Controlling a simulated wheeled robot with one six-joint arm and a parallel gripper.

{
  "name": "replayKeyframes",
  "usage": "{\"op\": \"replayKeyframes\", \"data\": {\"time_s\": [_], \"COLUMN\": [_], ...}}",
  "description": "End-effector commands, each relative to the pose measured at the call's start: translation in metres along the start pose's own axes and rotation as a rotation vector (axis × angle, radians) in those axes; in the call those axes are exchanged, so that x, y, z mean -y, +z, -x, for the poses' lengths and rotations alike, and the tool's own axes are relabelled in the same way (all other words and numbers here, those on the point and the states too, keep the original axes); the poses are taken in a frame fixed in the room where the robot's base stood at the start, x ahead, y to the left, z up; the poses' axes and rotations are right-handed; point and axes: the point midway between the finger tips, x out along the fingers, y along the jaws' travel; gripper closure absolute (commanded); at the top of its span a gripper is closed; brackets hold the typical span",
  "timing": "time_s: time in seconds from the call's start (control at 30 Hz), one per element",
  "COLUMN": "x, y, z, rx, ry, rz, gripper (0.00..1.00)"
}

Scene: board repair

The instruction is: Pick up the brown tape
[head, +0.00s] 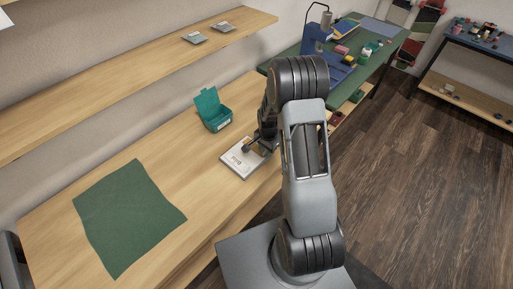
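I cannot make out a brown tape in the head view. My gripper (252,146) is low over the right part of the wooden workbench, at a flat pale grey case (238,165) with brownish marks on its top. The gripper's dark fingers are small and partly hidden by my arm, so I cannot tell whether they are open or shut or whether they hold anything.
An open teal box (216,124) stands behind the case. A green cloth (127,215) lies on the left of the workbench (185,165). A wall shelf (120,80) bears two small grey items. A cluttered green table (375,75) is at the back.

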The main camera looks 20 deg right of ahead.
Motion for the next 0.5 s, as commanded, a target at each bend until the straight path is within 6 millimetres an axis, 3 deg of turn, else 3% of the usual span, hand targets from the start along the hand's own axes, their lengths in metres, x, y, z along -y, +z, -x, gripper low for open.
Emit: {"op": "replayKeyframes", "data": {"time_s": [0.37, 0.5], "x": [0.0, 0.0], "y": [0.0, 0.0], "z": [0.0003, 0.0003], "rx": [0.0, 0.0], "ry": [0.0, 0.0], "rz": [0.0, 0.0], "gripper": [0.99, 1.0]}}
